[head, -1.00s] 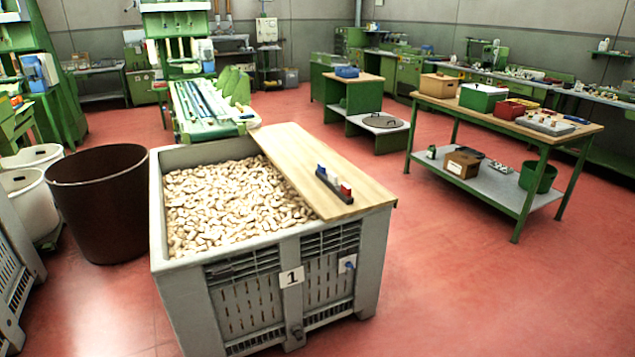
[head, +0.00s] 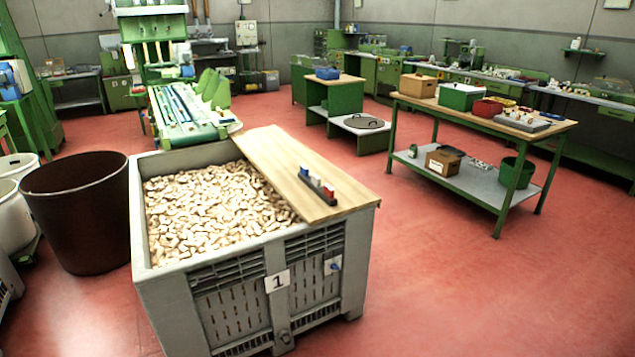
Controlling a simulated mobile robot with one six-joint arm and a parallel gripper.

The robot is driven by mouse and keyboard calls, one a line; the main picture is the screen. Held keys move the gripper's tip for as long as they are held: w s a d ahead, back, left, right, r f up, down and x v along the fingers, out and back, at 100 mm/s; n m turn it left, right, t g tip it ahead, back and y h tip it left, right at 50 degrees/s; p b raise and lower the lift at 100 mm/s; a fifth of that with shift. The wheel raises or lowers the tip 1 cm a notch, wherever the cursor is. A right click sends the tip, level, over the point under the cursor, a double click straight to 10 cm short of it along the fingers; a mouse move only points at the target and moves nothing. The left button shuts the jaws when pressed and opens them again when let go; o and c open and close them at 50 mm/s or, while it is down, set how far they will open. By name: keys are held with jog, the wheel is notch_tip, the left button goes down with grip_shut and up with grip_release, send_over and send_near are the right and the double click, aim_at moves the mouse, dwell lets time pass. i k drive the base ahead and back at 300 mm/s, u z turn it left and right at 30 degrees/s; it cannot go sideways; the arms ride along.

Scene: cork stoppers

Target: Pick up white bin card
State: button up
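A white card (head: 333,265) with a small blue mark or clip on it hangs on the front face of the grey bin (head: 355,285), near its right end. A second white card (head: 277,281) with a black "1" is on the middle of the same face. I cannot tell which of the two is the bin card. The bin is filled with pale cork pieces (head: 205,215). My gripper is not in view.
A wooden board (head: 285,170) lies across the bin's right side, bearing a dark rack (head: 318,187) of blue, white and red items. A dark brown tub (head: 75,215) stands left of the bin. A green workbench (head: 480,110) stands at right. Red floor (head: 450,290) is clear in front right.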

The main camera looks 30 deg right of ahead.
aim_at(316, 181)
jog(key=i, duration=0.95)
